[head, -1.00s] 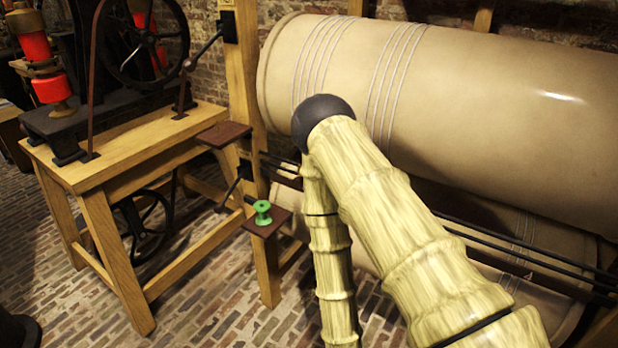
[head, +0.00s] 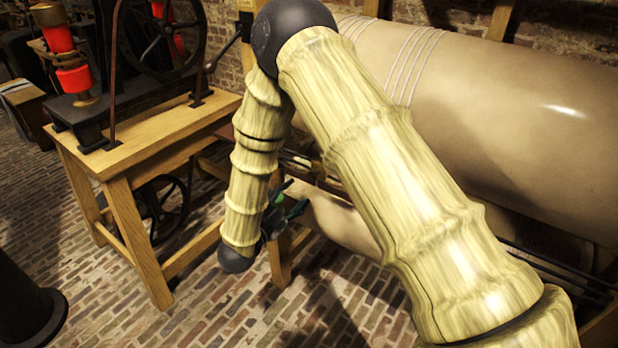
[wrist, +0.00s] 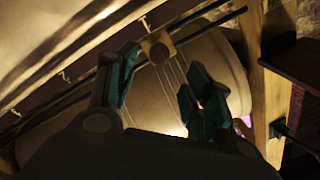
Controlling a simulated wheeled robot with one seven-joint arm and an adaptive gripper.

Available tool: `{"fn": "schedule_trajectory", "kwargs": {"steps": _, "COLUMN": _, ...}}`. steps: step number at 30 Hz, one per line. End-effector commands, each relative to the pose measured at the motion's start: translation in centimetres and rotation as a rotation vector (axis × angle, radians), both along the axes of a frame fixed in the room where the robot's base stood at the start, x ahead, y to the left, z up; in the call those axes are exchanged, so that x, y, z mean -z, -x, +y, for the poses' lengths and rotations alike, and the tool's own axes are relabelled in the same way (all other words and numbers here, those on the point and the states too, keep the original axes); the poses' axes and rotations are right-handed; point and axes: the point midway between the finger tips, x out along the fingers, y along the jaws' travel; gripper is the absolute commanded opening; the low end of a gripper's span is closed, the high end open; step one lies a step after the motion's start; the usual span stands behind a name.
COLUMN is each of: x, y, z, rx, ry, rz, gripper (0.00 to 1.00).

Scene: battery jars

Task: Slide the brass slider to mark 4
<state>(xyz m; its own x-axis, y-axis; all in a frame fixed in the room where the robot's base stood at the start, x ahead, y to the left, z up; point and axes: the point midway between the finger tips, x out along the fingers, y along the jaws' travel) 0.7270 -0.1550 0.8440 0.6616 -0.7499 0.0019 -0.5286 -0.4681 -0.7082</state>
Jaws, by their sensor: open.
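The brass slider (wrist: 158,46) is a small yellowish block on dark parallel rods (wrist: 85,88) in the wrist view. My gripper (wrist: 161,68) has its teal fingers spread wide and empty. In the picture, the slider shows just beyond and between the fingertips, not clasped; I cannot tell the remaining distance. Small pale marks (wrist: 66,76) line the rods, too small to read, so mark 4 cannot be picked out. In the head view my gripper (head: 288,201) is low beside the rods, partly behind my arm, and the slider cannot be made out clearly.
A large tan cylinder (head: 500,110) lies above the rods, with another tan surface below. A wooden bench (head: 150,134) with a wheeled machine stands at the left. A dark shelf (wrist: 288,60) and wooden post (wrist: 268,100) are right of my gripper. Brick floor is open in front.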

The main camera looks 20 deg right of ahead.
Motion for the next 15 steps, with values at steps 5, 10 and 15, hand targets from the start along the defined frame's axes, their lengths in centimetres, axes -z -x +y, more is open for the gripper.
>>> {"fn": "schedule_trajectory", "kwargs": {"steps": 5, "x": -0.1, "y": -1.9, "z": -2.2, "rx": 0.002, "ry": 0.0, "rz": 0.001, "gripper": 0.51}}
{"fn": "schedule_trajectory", "kwargs": {"steps": 10, "x": -0.1, "y": -3.7, "z": -4.3, "rx": 0.001, "ry": 0.0, "rz": 0.002, "gripper": 0.51}}
{"fn": "schedule_trajectory", "kwargs": {"steps": 15, "x": 0.0, "y": -5.1, "z": -5.9, "rx": 0.001, "ry": 0.0, "rz": 0.001, "gripper": 0.51}}
